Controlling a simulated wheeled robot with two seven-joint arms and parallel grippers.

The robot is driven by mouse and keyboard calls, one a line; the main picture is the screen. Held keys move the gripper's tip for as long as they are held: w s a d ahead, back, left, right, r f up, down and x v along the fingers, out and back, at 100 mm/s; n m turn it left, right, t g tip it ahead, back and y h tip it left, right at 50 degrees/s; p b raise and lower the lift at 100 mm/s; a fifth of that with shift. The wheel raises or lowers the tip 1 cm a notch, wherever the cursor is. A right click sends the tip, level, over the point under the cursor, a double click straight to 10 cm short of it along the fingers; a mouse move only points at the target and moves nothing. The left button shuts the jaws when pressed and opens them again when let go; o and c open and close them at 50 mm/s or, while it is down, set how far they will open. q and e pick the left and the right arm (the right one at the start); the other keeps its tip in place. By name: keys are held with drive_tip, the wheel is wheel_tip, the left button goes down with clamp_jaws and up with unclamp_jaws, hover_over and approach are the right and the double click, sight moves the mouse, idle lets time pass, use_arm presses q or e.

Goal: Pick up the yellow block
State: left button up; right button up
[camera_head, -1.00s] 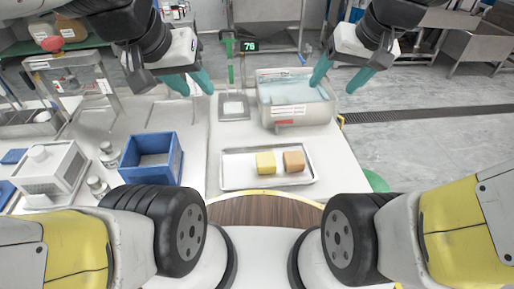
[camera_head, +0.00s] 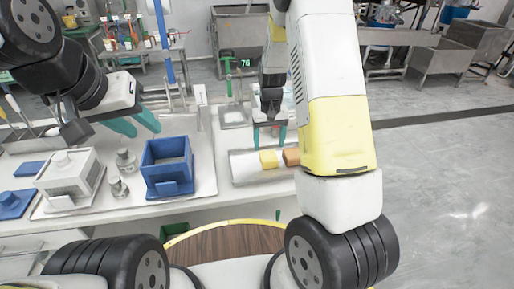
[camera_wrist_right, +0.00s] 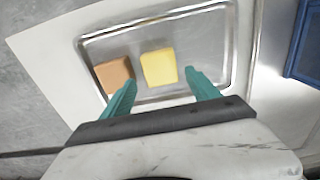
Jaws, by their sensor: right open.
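The yellow block (camera_head: 269,159) lies on the metal tray (camera_head: 244,173), with the brown block (camera_head: 291,156) close beside it on the right. In the right wrist view the yellow block (camera_wrist_right: 158,67) lies ahead of and between the fingertips, and the brown block (camera_wrist_right: 114,74) is to its left. My right gripper (camera_head: 269,138) is open and empty above the tray, just behind the yellow block in the head view; its fingers also show in the right wrist view (camera_wrist_right: 162,82). My left gripper (camera_head: 135,125) is open and empty, above the table behind the blue bin.
A blue open bin (camera_head: 167,168) stands left of the tray. A white grinder-like box (camera_head: 70,178) and small metal containers (camera_head: 118,187) are further left. My right arm hides the tray's right end and the table beyond it.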

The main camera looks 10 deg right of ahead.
sight(269, 155)
wheel_tip(269, 155, down, 7)
drive_tip(key=shift+r, duration=0.15)
drive_tip(key=shift+w, duration=0.1)
drive_tip(key=c, duration=1.3)
drive_tip(key=shift+r, duration=0.1)
